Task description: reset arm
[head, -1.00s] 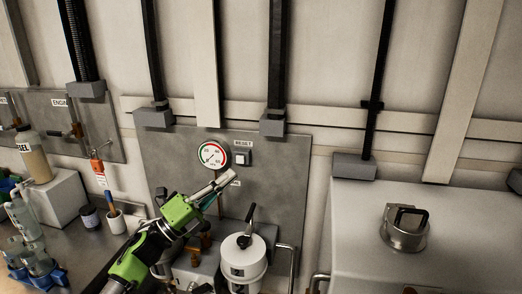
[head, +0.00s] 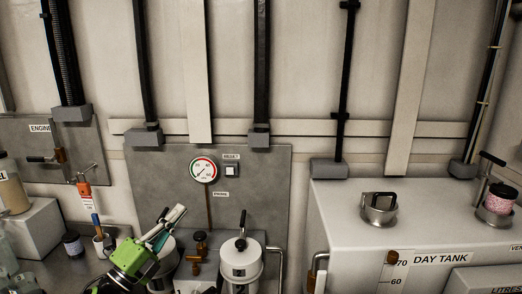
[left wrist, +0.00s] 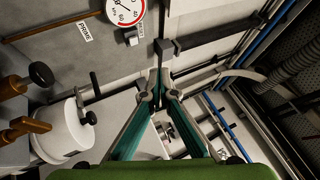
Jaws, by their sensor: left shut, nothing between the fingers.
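My left gripper (head: 179,212) shows at the lower left of the head view, with a green body and its fingers pointing up and right. Its fingers are shut with nothing between them. It is in front of the lower left of the grey gauge panel (head: 262,178), left of the white canister (head: 240,262). In the left wrist view the two teal-sided fingers (left wrist: 158,72) come together at the tips. The canister also shows there (left wrist: 62,130). My right gripper is in neither view now.
A round gauge (head: 203,169) and a reset button (head: 231,169) are on the panel. The white day tank (head: 345,225) fills the right, with an open-topped metal neck (head: 378,214) and a pink-filled jar (head: 499,200). A cup with a blue-handled tool (head: 104,243) stands left of my gripper.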

